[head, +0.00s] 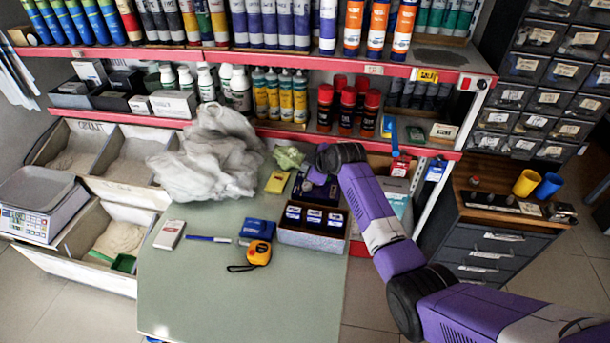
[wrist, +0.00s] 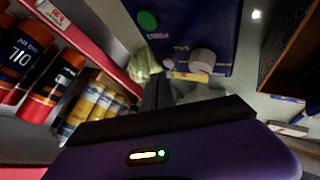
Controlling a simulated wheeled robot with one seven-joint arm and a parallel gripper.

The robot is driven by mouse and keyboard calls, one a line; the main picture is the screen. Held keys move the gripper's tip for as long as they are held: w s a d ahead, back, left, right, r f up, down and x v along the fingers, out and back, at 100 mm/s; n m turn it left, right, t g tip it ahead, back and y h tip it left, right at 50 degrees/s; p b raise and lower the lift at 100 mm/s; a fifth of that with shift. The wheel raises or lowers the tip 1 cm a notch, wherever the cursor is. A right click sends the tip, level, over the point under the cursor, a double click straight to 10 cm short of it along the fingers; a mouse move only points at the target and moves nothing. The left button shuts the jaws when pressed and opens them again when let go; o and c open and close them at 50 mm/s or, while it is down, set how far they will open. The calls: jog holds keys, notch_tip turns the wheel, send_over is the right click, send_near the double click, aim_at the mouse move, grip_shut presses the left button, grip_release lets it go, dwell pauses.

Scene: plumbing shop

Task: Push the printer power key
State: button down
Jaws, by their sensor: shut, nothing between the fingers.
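A dark blue box-shaped thing (wrist: 190,25) with a green disc (wrist: 147,20) and pale round parts (wrist: 202,60) shows at the top of the wrist view. It may be the printer, but I cannot read its markings. I cannot tell whether the green disc is the power key. In the head view a dark blue thing (head: 303,193) lies partly hidden behind my arm, at the back of the green table. My gripper (wrist: 158,90) is shut and empty, its dark fingers pointing toward the blue thing's lower edge. They look apart from the green disc.
Red-edged shelves (head: 250,128) with bottles stand behind the table (head: 210,280). A crumpled pale bag (head: 210,155) lies left of my arm. A box with blue packs (head: 312,238) stands in front, near an orange tape measure (head: 259,252). The table's front is clear.

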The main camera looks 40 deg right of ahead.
jog(key=shift+f+b, duration=0.3)
jog(key=shift+f, duration=0.15)
jog(key=shift+f, duration=0.15)
dwell(0.3)
jog(key=shift+r+p, duration=0.4)
jog(key=shift+r, duration=0.2)
notch_tip(320, 180, up, 6)
jog(key=p, duration=0.4)
jog(key=shift+p, duration=0.3)
dwell(0.5)
